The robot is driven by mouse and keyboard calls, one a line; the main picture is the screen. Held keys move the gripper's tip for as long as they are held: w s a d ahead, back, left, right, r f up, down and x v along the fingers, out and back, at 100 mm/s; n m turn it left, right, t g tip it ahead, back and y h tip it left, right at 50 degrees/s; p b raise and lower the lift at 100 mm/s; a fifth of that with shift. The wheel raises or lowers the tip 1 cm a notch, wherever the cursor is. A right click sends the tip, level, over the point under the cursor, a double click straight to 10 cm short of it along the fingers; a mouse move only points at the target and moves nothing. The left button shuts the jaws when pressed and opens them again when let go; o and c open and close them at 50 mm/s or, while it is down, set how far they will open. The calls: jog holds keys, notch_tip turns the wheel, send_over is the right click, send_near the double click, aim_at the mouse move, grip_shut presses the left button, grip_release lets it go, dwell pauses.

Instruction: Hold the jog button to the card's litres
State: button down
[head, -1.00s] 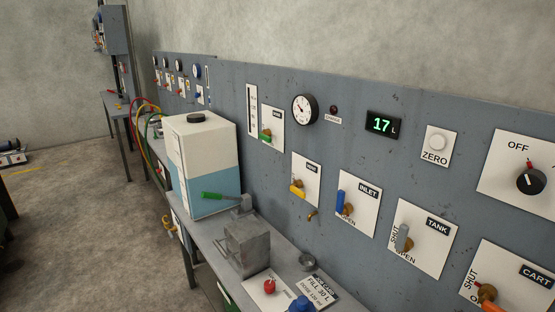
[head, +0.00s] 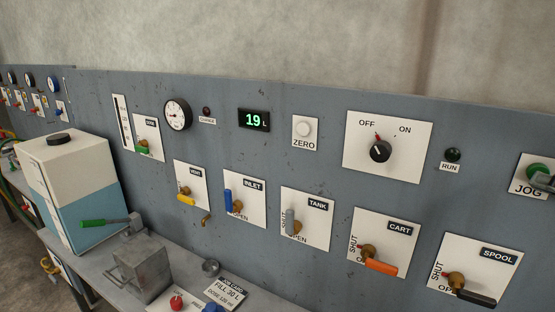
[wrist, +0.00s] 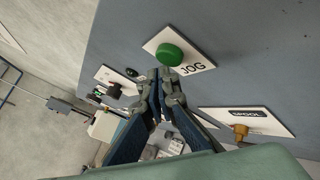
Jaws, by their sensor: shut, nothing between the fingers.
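The green jog button (head: 537,171) is on the panel at the right edge of the head view, on a white JOG plate; it also shows in the wrist view (wrist: 169,54). My gripper (wrist: 165,74) is shut and empty, its fingertips at the button's lower edge in the wrist view. In the head view, part of my gripper (head: 545,183) overlaps the button; I cannot tell whether it presses it. The green display (head: 254,119) reads 19 L. The job card (head: 228,291) on the bench reads FILL 30 L, with a dose line below.
The OFF/ON knob (head: 380,151) has its red mark near OFF. The RUN lamp (head: 453,154) looks dark. The orange CART handle (head: 381,267) and black SPOOL handle (head: 476,298) stick out below the button. A white and blue tank (head: 75,190) stands at left.

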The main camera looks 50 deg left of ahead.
jog(key=shift+s, duration=0.2)
jog(key=s, duration=0.1)
jog(key=s+d, duration=0.1)
jog(key=s, duration=0.2)
jog(key=shift+s+d+p, duration=0.25)
jog(key=shift+s+p, duration=0.05)
jog(key=shift+s, duration=0.1)
jog(key=shift+f, duration=0.1)
dwell(0.4)
